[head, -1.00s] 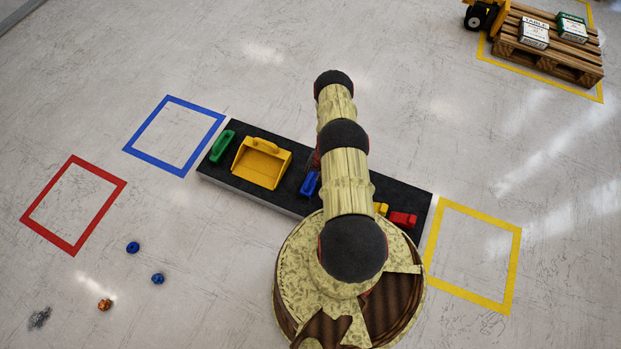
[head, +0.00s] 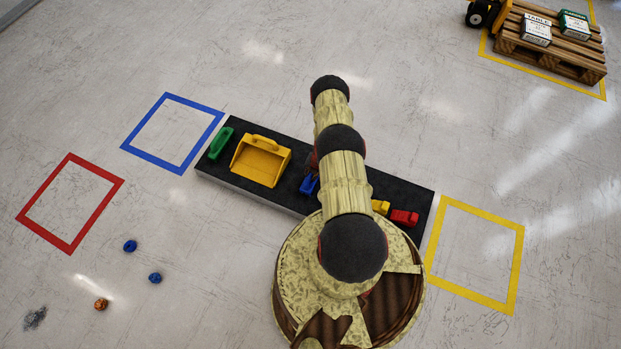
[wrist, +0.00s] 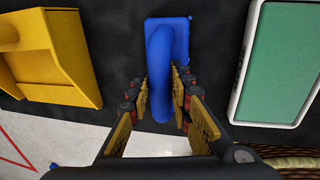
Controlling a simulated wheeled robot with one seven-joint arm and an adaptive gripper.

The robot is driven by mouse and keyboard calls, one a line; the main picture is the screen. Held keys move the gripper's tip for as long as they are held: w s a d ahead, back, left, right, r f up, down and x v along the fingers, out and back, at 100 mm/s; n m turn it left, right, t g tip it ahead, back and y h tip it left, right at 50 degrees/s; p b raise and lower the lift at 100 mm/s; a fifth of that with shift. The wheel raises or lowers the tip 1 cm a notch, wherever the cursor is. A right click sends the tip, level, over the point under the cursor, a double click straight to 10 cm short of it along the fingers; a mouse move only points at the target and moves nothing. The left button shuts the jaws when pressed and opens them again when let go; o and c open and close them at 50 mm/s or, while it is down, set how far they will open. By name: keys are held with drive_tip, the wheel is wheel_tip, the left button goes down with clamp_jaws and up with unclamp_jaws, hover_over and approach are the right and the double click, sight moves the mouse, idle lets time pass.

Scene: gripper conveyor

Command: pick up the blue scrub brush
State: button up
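The blue scrub brush (wrist: 177,33) lies on the black conveyor belt (wrist: 118,30) in the wrist view, its raised handle running down between my fingers. My gripper (wrist: 162,88) is open, with one finger on each side of the handle. The fingers are close to the handle; contact is not clear. In the head view the brush (head: 309,184) shows only in part beside my arm, which hides the rest of it and most of my gripper.
A yellow dustpan (head: 260,162) lies left of the brush, with a green item (head: 220,143) beyond it. Yellow (head: 380,207) and red (head: 404,217) items lie on the right part of the belt. A green-and-white block (wrist: 280,60) is right of my gripper in the wrist view.

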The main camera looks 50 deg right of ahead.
clamp_jaws()
drive_tip(key=shift+r, duration=0.1)
idle(0.7)
drive_tip(key=shift+d+r+p, duration=0.1)
drive_tip(key=shift+r+p, duration=0.25)
drive_tip(key=shift+r, duration=0.25)
drive_tip(key=s+r+p, duration=0.9)
drive_tip(key=s+r, duration=0.2)
drive_tip(key=s, duration=0.3)
drive_tip(key=shift+a+r, duration=0.3)
